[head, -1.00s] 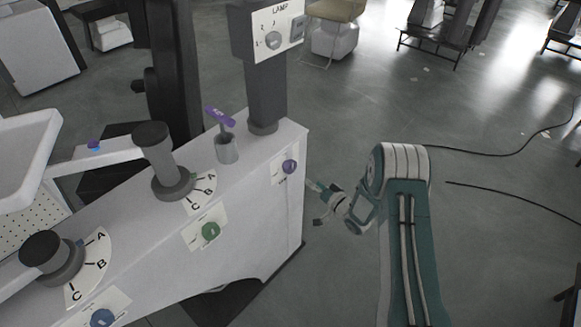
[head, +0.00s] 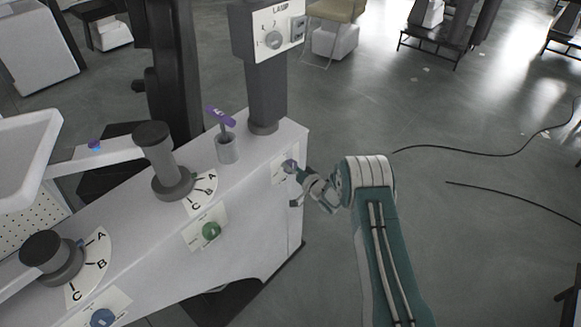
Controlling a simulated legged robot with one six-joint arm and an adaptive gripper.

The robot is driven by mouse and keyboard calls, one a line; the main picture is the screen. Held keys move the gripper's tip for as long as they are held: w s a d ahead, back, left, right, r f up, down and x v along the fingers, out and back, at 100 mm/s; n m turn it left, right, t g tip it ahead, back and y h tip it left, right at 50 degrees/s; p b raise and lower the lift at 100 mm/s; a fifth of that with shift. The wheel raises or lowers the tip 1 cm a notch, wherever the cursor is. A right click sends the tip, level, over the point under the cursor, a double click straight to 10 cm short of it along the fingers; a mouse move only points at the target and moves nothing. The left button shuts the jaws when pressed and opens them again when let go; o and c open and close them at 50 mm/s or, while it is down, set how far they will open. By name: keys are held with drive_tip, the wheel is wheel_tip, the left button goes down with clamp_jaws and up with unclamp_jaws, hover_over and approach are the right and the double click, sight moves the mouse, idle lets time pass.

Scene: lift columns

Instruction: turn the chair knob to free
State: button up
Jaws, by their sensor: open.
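Several knobs sit on the white console (head: 265,235). A purple knob (head: 289,166) is on a small label plate at the right end of its front face. A green knob (head: 211,230) is on a plate in the middle, and a blue knob (head: 103,318) is at the lower left. The plates' lettering is too small to read, so I cannot tell which is the chair knob. My gripper (head: 294,184) is open right at the purple knob and partly overlaps it. I cannot tell whether it touches the knob.
Open floor with black cables (head: 500,148) lies to the right.

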drive_tip(key=shift+c, duration=0.3)
drive_tip(key=c, duration=0.9)
drive_tip(key=shift+c, duration=0.2)
drive_tip(key=shift+f+n, duration=0.1)
drive_tip(key=shift+n, duration=0.4)
drive_tip(key=n, duration=0.4)
drive_tip(key=shift+y, duration=0.3)
drive_tip(key=n, duration=0.4)
drive_tip(key=shift+n, duration=0.3)
drive_tip(key=n+y, duration=0.1)
drive_tip(key=n, duration=0.4)
drive_tip(key=shift+f, duration=0.1)
drive_tip(key=shift+s+n+g+y, duration=0.1)
drive_tip(key=shift+n+g+y, duration=0.35)
drive_tip(key=shift+n, duration=1.85)
drive_tip(key=shift+f, duration=0.1)
